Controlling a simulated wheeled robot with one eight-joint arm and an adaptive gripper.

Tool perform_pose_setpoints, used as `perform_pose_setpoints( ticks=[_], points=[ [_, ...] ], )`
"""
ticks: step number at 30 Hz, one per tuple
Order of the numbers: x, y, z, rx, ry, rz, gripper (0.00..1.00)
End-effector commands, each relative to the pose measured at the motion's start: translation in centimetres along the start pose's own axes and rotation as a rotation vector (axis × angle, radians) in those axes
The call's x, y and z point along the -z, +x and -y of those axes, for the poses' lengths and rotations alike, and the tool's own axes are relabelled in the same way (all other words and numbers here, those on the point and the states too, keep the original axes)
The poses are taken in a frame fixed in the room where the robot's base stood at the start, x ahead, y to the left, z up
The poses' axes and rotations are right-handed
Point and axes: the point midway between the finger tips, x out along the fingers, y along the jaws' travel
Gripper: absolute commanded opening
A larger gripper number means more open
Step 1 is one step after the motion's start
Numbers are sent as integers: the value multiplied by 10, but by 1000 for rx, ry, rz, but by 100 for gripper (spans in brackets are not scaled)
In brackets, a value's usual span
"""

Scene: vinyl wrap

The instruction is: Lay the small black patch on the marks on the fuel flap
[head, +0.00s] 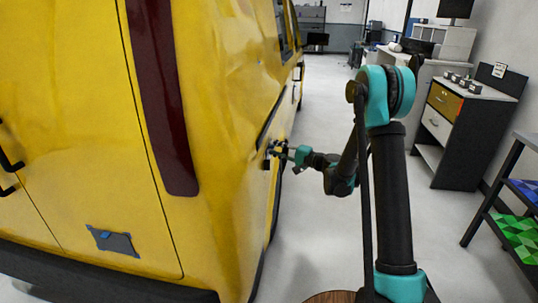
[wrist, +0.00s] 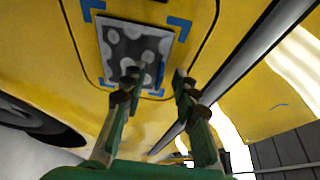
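The fuel flap (wrist: 203,12) is a yellow panel outlined by a dark seam, with blue corner marks (wrist: 180,24) on it. A dark grey-black patch with pale round spots (wrist: 118,42) lies on the flap among the marks, looking flat and slightly tilted. Its lower edge is partly covered by a fingertip. My gripper (wrist: 156,82) is open, its two fingers apart with nothing visible between them, close to the patch's lower edge. In the head view my gripper (head: 275,150) is at the yellow van's side; the patch cannot be made out there.
The yellow van (head: 220,70) fills the left. A dark grey-blue piece (head: 115,242) is on its rear door. A dark trim strip (wrist: 235,75) runs beside the flap. A cabinet (head: 455,140) and a rack with coloured sheets (head: 520,235) stand right. The floor between is clear.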

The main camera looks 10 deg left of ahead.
Motion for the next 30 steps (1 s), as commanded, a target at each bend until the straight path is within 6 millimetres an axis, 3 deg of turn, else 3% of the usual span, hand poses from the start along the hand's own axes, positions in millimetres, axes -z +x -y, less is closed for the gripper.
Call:
perform_pose_setpoints(
  ticks=[7, 21, 30],
  points=[
    [1, -12, 0, 0, 0, -2, 29],
    [1, -100, 0, 0, 0, -3, 29],
    [0, -120, 0, 0, 0, 1, 29]
  ],
)
